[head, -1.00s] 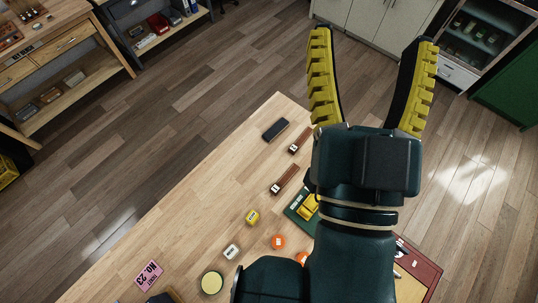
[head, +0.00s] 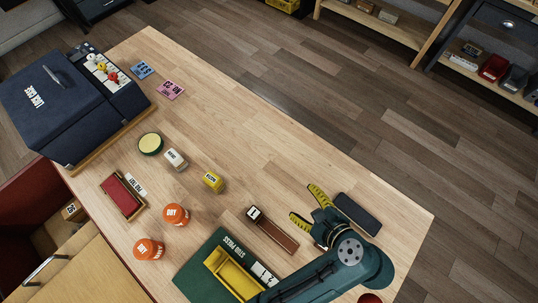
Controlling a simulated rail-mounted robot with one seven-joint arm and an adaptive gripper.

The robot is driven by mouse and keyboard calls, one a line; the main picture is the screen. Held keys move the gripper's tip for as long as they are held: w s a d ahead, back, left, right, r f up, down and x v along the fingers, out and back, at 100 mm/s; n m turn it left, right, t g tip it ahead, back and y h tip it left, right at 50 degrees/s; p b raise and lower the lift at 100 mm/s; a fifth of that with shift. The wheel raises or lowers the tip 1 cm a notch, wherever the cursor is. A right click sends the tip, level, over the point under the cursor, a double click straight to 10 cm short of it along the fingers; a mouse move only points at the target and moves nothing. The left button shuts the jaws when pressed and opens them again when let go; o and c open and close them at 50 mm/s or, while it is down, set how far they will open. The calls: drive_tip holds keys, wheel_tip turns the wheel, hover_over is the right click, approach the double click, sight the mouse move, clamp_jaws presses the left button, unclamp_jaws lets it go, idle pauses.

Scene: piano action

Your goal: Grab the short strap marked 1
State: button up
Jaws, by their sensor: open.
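A brown strap (head: 274,233) with a white label (head: 254,213) at its upper left end lies on the wooden table; the mark on the label is too small to read surely. My gripper (head: 302,201) is open and empty, its yellow-padded fingers pointing up-left. It is right of this strap's labelled end, apart from it in the picture. A small part of something, perhaps a second strap, shows under my gripper; the rest is hidden.
A dark flat block (head: 358,213) lies just right of my gripper. A green tray with a yellow part (head: 207,260) is below left. A yellow tin (head: 212,181), orange jars (head: 175,216) and a dark blue case (head: 62,108) stand further left. The table's upper middle is clear.

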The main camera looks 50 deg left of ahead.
sight(259, 217)
drive_tip(key=s+f+m+g+y, duration=0.1)
drive_tip(key=s+f, duration=0.2)
drive_tip(key=s+a+f+m+g, duration=0.1)
drive_tip(key=s+f, duration=0.2)
drive_tip(key=s+a+f+m+g+y+b, duration=0.1)
drive_tip(key=s+f+g, duration=0.1)
drive_tip(key=s+f, duration=0.1)
drive_tip(key=shift+s+a+f+y, duration=0.1)
drive_tip(key=shift+s+a+y, duration=0.15)
drive_tip(key=shift+s, duration=0.3)
drive_tip(key=b+x, duration=0.1)
drive_tip(key=x, duration=0.6)
drive_tip(key=shift+b, duration=0.4)
drive_tip(key=shift+c, duration=0.2)
drive_tip(key=shift+d, duration=0.1)
drive_tip(key=c, duration=1.3)
